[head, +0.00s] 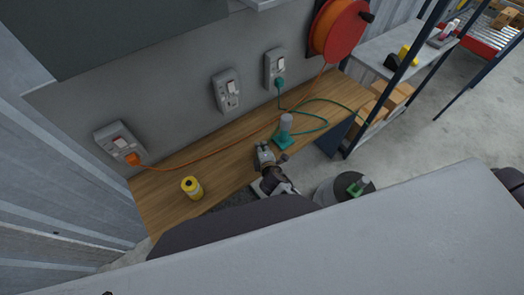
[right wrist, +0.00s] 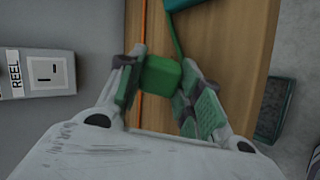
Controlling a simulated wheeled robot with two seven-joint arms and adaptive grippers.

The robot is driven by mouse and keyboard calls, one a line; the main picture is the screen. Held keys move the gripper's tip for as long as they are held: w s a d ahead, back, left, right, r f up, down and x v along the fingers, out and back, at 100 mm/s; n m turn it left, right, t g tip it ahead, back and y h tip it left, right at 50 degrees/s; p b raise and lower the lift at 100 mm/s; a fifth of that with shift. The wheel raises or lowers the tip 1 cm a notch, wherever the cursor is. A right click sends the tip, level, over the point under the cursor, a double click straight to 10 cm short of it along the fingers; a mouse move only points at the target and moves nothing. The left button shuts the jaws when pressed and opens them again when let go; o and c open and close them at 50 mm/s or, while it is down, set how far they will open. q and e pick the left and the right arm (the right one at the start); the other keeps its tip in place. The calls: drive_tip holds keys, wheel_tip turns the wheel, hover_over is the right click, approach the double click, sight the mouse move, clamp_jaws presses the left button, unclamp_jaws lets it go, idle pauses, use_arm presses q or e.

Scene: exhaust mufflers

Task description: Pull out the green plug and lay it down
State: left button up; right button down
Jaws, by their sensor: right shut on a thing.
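The green plug (right wrist: 160,77), a plain green block in the right wrist view, sits between the two fingertips of my right gripper (right wrist: 162,80). The gripper is shut on it. A green cable (right wrist: 174,38) shows just above it; where it joins is hidden. The plug is apart from the wall socket marked REEL (right wrist: 48,72). In the head view my right gripper (head: 263,153) is over the bench's front part, beside a teal-based lamp (head: 284,141), and the plug cannot be made out there. A teal-green plug (head: 279,83) sits in the right-hand wall socket. My left gripper cannot be made out.
The wooden bench (head: 220,153) runs along the wall. An orange plug (head: 132,159) is in the left socket (head: 113,138); its orange cable crosses the bench to a reel (head: 340,30). A yellow can (head: 192,188) stands left of the gripper. Bench wood around the can is clear.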

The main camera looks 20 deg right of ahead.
drive_tip(key=c, duration=0.9)
unclamp_jaws()
drive_tip(key=shift+v, duration=3.75)
drive_tip(key=shift+r, duration=0.1)
